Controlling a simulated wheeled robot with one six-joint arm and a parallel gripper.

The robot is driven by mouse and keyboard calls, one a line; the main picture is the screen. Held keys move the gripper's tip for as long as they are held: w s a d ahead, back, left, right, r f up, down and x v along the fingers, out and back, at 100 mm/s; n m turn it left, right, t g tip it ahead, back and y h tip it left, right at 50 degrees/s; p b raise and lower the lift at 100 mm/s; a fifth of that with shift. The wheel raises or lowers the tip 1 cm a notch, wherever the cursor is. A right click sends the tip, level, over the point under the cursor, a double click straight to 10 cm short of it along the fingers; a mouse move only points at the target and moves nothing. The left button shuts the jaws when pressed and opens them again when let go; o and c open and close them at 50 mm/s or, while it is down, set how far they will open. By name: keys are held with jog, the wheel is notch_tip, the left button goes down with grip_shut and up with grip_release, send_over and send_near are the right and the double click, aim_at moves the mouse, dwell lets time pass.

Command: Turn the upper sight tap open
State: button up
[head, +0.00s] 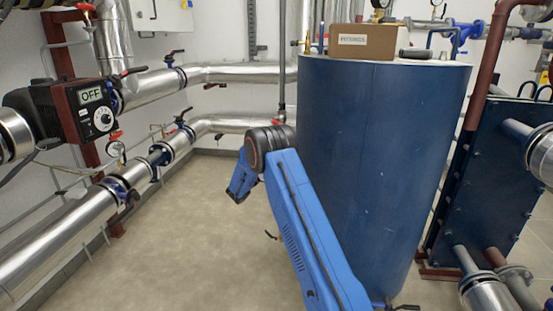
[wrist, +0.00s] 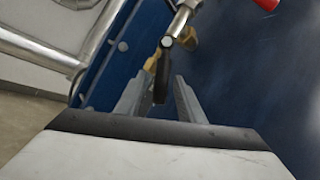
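In the wrist view, a tap with a black lever (wrist: 162,72) and a pale round hub sits beside a brass fitting (wrist: 187,38) and a pale metal tube (wrist: 181,18), in front of a dark blue surface. I take it for a sight tap; the view does not show whether it is the upper one. My gripper (wrist: 162,82) has its two grey fingers apart, one on each side of the lever, with gaps showing on both sides. Whether a finger touches the lever is hard to tell. In the head view, my gripper and the tap are hidden.
A large blue tank (head: 380,150) carries a cardboard box (head: 365,42). Silver pipes (head: 150,85) and a pump marked OFF (head: 92,112) stand left. A plate exchanger (head: 475,185) stands right. A red part (wrist: 268,4) shows above the tap. Floor (head: 190,230) left of the tank is clear.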

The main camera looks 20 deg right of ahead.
jog(key=v, duration=1.7)
jog(key=shift+a, duration=0.2)
jog(key=shift+f, duration=0.1)
